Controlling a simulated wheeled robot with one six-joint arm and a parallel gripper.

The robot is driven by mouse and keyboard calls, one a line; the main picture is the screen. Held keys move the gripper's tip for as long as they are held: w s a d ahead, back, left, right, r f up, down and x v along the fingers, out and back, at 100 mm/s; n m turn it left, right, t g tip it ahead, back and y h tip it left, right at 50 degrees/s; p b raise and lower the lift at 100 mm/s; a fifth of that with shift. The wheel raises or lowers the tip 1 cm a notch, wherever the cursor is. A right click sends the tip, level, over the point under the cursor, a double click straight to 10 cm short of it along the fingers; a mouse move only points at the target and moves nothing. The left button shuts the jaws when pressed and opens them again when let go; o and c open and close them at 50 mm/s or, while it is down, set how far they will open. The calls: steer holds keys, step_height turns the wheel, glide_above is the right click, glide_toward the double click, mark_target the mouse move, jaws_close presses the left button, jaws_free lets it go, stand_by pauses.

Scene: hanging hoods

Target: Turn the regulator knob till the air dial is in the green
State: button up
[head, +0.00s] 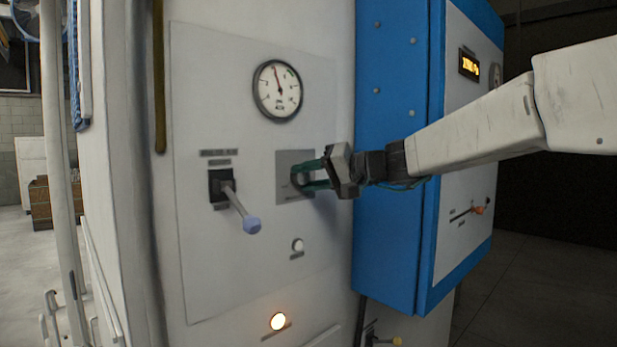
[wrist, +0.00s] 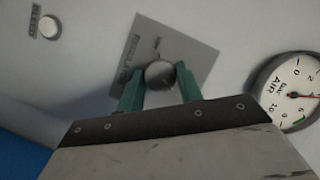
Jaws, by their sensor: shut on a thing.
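The regulator knob (head: 296,181) is a small round grey knob on a square grey plate on the white panel. My gripper (head: 309,176) reaches it from the right, its green fingers shut on either side of the knob. In the wrist view the two fingers (wrist: 159,84) flank the round knob (wrist: 160,72). The air dial (head: 278,90) is a round white gauge with a dark rim, above the knob. In the head view its needle points up and slightly left, and a green band lies to the needle's right. The dial also shows in the wrist view (wrist: 288,88), partly cut off.
A blue cabinet (head: 388,230) stands close at the right, beneath and behind my arm.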

steer(key=m+y, duration=0.1)
steer(key=m, duration=0.1)
steer(key=m+y, duration=0.1)
steer(key=m, duration=0.2)
steer(key=shift+f+t, duration=0.2)
steer(key=shift+t, duration=0.1)
steer(key=shift+m+y, duration=0.3)
steer(key=o, duration=1)
steer(key=shift+d, duration=0.1)
steer(key=v, duration=0.7)
steer(key=shift+s+d, duration=0.15)
steer(key=shift+d, duration=0.25)
